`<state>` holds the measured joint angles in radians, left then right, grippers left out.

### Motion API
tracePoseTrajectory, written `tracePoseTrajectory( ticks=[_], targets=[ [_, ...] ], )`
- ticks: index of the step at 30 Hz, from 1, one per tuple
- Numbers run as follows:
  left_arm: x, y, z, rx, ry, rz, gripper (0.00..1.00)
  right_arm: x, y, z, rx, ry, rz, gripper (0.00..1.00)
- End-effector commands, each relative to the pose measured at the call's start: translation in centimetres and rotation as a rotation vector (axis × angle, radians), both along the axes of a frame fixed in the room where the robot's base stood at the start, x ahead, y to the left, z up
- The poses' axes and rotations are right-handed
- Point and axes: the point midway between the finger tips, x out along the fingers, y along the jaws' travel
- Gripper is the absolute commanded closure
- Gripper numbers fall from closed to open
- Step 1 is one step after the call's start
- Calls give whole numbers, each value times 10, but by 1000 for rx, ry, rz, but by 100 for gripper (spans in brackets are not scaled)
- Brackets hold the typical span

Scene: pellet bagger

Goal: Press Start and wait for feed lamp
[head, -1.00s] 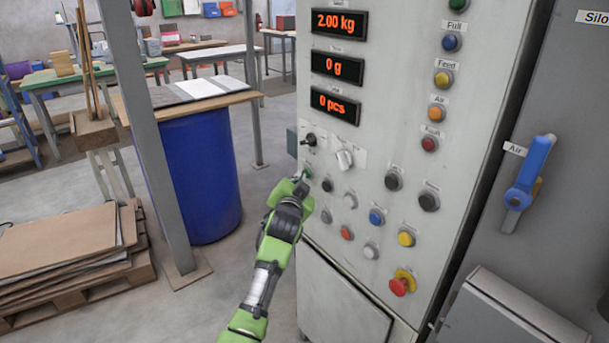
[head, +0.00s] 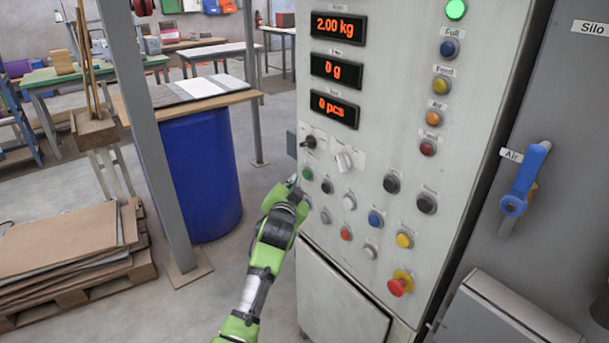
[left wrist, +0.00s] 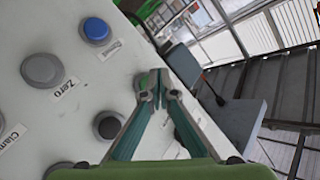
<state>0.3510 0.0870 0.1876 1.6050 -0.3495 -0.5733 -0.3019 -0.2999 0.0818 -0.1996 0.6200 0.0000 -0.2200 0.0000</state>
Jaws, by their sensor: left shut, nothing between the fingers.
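The control panel (head: 380,150) fills the middle of the head view. Its green button (head: 307,174) sits at the left of the button rows; its label is too small to read. My left gripper (head: 293,180) is shut and empty, just left of this button and apart from it. Its closed fingers (left wrist: 160,85) also show in the left wrist view. The Feed lamp (head: 441,86) is yellow and looks unlit. The green lamp (head: 456,9) at the top is brightly lit. My right gripper is not in view.
The displays read 2.00 kg, 0 g and 0 pcs (head: 334,109). A red emergency knob (head: 400,283) sits low on the panel. A blue Air handle (head: 525,180) is at right. A post (head: 150,140) and blue drum (head: 203,175) stand left of my arm.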

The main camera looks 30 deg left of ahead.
Motion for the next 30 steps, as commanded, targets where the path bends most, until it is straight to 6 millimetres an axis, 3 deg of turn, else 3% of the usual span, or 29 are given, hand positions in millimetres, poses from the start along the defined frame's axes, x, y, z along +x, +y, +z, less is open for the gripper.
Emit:
tracePoseTrajectory(
  ticks=[15,30],
  targets=[
    [-47,20,3,1,1,0,100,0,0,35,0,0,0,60],
    [-51,21,1,0,0,0,100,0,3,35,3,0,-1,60]
  ],
)
